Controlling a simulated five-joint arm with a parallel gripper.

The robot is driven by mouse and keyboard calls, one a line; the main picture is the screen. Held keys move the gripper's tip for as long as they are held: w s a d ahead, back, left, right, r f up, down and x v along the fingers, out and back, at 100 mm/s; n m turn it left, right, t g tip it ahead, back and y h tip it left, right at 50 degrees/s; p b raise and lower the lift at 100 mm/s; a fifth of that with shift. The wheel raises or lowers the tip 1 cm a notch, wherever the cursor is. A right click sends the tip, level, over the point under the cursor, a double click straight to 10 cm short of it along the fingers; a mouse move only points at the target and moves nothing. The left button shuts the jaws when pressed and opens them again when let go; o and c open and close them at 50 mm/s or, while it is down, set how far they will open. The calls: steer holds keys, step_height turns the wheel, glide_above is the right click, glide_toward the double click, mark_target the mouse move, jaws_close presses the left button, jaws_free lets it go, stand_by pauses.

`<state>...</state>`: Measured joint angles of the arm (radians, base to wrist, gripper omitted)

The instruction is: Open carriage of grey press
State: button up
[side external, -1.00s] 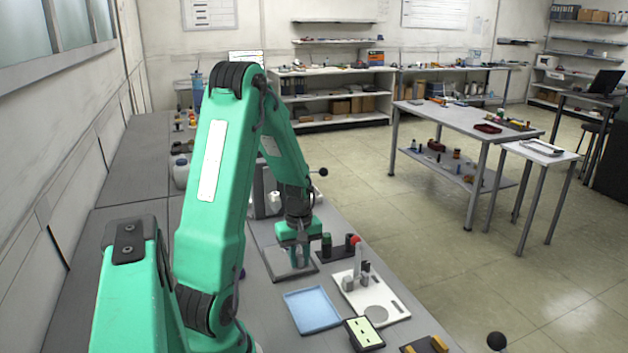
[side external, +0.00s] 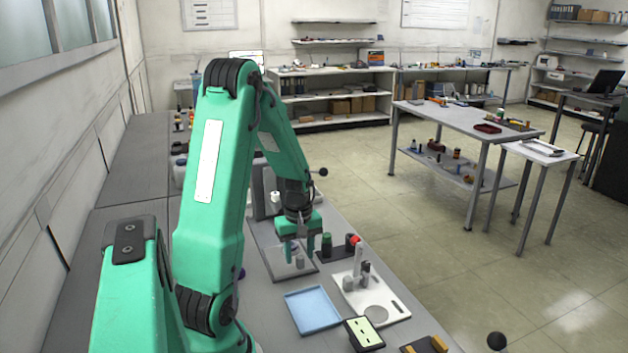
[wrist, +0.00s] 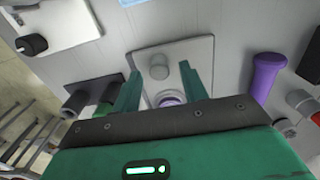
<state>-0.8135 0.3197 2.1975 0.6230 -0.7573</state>
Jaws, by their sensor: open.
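A tall grey upright (side external: 262,195), which looks like the grey press, stands behind my gripper; my arm covers part of it. A pale grey plate (side external: 278,266) lies in front of it. A small grey cylinder (side external: 299,260) stands on the plate; the wrist view shows it as a round knob (wrist: 158,68). I cannot tell which part is the carriage. My gripper (side external: 300,252) is open, with its fingers apart above the plate and empty. In the wrist view the fingers (wrist: 158,76) frame the knob. A purple-ringed round part (wrist: 170,100) shows nearer the palm.
A holder with a green cylinder (side external: 326,244) stands close right of my gripper. A blue tray (side external: 312,310) lies nearer the camera. A purple object (wrist: 265,76) stands beside the plate.

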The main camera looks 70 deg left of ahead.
steer(key=shift+r, duration=3.15)
steer(key=shift+w+d+r+m, duration=0.25)
steer(key=shift+d+r+m, duration=0.05)
steer(key=shift+d+r, duration=0.1)
steer(key=w+d+r+m+t+y, duration=0.1)
steer(key=d+r+m, duration=0.3)
steer(key=d, duration=0.3)
steer(key=w+d+r+m+t, duration=0.1)
steer(key=d+r+m+t, duration=0.1)
steer(key=d+r+m, duration=0.4)
steer(key=s+d+r+m+t, duration=0.1)
steer(key=s+d+m, duration=0.1)
steer(key=d, duration=0.4)
steer(key=s+d+r+m+t+h, duration=0.1)
steer(key=s+d+r+m, duration=0.1)
steer(key=d+m, duration=0.3)
steer(key=shift+s+d+r+t, duration=0.2)
steer(key=shift+s+d+t, duration=0.1)
steer(key=shift+d, duration=0.3)
